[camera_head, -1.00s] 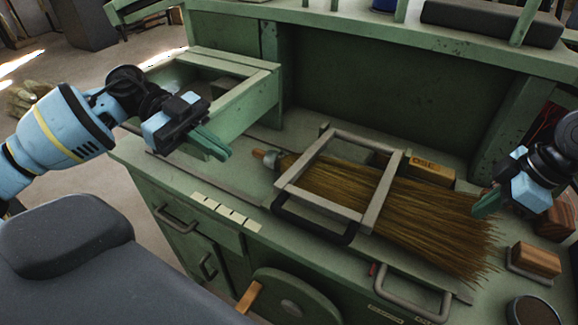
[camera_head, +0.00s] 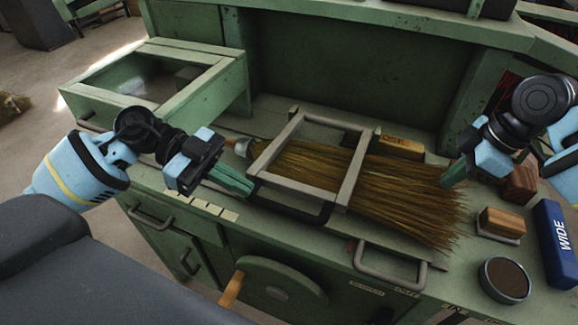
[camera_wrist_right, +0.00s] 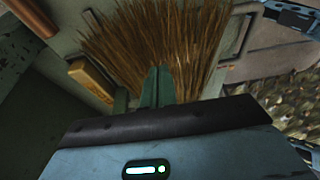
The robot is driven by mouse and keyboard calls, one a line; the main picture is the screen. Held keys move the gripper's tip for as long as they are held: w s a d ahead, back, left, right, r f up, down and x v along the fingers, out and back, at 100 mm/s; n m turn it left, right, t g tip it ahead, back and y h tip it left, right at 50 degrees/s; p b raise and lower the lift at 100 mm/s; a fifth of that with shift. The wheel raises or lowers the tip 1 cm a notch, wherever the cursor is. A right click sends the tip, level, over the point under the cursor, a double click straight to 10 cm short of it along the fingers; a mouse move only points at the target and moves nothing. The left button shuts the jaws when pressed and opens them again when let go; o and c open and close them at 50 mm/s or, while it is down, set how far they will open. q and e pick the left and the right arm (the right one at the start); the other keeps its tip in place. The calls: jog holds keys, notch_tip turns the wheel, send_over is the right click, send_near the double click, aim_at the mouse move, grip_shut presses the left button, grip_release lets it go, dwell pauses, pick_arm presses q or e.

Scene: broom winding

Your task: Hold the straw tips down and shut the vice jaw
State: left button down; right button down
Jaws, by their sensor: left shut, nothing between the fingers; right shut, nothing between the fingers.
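A straw broom (camera_head: 400,195) lies on the green bench, its bound neck at the left and its straw tips fanned out to the right. A pale rectangular vice frame (camera_head: 352,172) with a black handle bar (camera_head: 290,203) lies across the straw. My left gripper (camera_head: 236,183) is shut and empty, its green fingers close to the left end of the handle bar; I cannot tell whether they touch. My right gripper (camera_head: 450,176) is shut and empty at the far side of the straw tips. In the right wrist view its fingers (camera_wrist_right: 158,88) overlap the straw (camera_wrist_right: 150,45); contact is unclear.
A yellow block (camera_head: 400,148) lies behind the straw. A wooden block (camera_head: 502,222), a round dark tin (camera_head: 504,280) and a blue box marked WIDE (camera_head: 553,240) stand at the right. An open drawer-like tray (camera_head: 200,90) is at the back left.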

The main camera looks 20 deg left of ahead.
pick_arm(q)
jog(key=shift+f, duration=0.15)
pick_arm(e)
jog(key=shift+s+d, duration=0.15)
jog(key=shift+s, duration=0.1)
jog(key=shift+f, duration=0.2)
jog(key=shift+w+f, duration=0.15)
pick_arm(q)
notch_tip(320, 180, down, 6)
jog(key=s+m, duration=0.1)
jog(key=shift+s+t, duration=0.2)
jog(key=shift+t, duration=0.2)
pick_arm(e)
jog(key=shift+r, duration=0.2)
jog(key=shift+w, duration=0.15)
pick_arm(q)
jog(key=s+a+r, duration=0.1)
jog(key=a+r, duration=0.7)
jog(key=a, duration=0.1)
jog(key=shift+r+m, duration=0.15)
jog(key=shift+m, duration=0.15)
pick_arm(e)
jog(key=shift+r, duration=0.15)
